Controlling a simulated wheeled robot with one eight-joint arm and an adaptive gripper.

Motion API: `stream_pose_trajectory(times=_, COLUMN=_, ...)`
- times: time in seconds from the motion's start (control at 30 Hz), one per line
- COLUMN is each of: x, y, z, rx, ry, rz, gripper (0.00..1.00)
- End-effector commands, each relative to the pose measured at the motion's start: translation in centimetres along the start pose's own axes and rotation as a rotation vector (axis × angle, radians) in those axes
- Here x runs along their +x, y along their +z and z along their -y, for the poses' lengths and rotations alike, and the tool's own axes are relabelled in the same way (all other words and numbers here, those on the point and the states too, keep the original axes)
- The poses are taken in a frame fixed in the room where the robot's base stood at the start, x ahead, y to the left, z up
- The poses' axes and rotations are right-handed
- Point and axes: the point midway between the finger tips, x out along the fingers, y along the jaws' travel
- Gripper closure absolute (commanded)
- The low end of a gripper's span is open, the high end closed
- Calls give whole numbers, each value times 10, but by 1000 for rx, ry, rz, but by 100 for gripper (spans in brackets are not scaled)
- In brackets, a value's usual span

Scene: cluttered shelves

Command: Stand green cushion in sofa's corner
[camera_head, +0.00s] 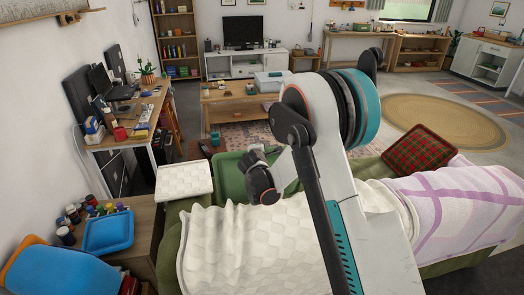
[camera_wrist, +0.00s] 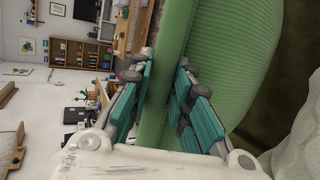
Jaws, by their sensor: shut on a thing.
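The green cushion (camera_head: 231,177) is on the sofa in the head view, beside a white quilted cushion (camera_head: 184,181). It looks upright or tilted; its lower part is hidden behind the white throw (camera_head: 240,245). My gripper (camera_head: 262,172) is at the cushion's right part, partly covered by my arm. In the wrist view, the ribbed green cushion (camera_wrist: 235,60) fills the upper middle, and the teal fingers of my gripper (camera_wrist: 162,95) are shut on its edge, one on each side. The olive sofa (camera_head: 172,215) shows at the left end; its corner is mostly covered.
A red plaid cushion (camera_head: 420,148) and a purple-striped throw (camera_head: 465,205) are on the sofa's right part. A side table with a blue tray (camera_head: 108,233) and several bottles stands left of the sofa. A coffee table (camera_head: 232,107) stands beyond it. Open floor lies at the right.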

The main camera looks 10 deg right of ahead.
Motion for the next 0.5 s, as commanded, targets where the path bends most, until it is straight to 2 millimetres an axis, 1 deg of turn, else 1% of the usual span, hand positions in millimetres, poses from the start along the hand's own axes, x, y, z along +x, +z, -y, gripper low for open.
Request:
stream_pose_trajectory(times=0.03, x=5, y=-2, z=8, rx=0, ry=6, rz=-7, gripper=100)
stream_pose_trajectory(times=0.33, x=12, y=-5, z=23, rx=1, ry=17, rz=-20, gripper=100)
stream_pose_trajectory(times=0.5, x=15, y=-6, z=44, rx=1, ry=16, rz=-19, gripper=100)
